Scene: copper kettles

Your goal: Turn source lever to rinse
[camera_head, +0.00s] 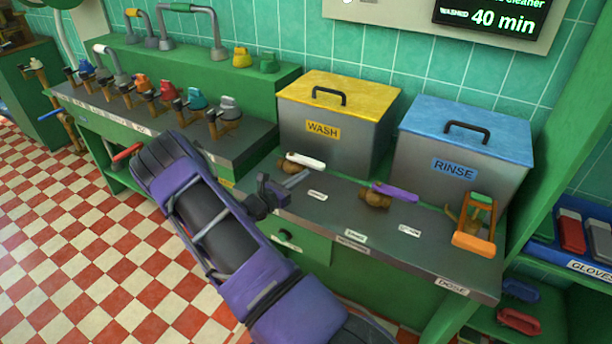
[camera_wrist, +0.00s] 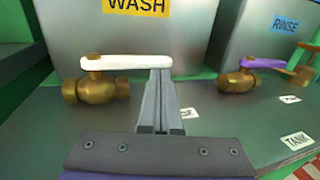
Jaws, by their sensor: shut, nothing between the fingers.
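A white lever (camera_head: 305,160) on a brass valve sits on the grey counter in front of the yellow-lidded WASH tank; in the wrist view the white lever (camera_wrist: 130,62) points right. A purple lever (camera_head: 395,193) on a second brass valve is to its right, and also shows in the wrist view (camera_wrist: 263,63). Which one is the source lever I cannot read from the small labels. My gripper (camera_head: 298,179) is shut and empty, its tips (camera_wrist: 159,73) right by the free right end of the white lever. Whether they touch it I cannot tell.
The WASH tank (camera_head: 338,128) and blue-lidded RINSE tank (camera_head: 462,158) stand behind the levers. An orange-handled valve (camera_head: 475,240) is at the counter's right. Several colored valves line the left counter, near my arm. The counter between the levers is mostly clear.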

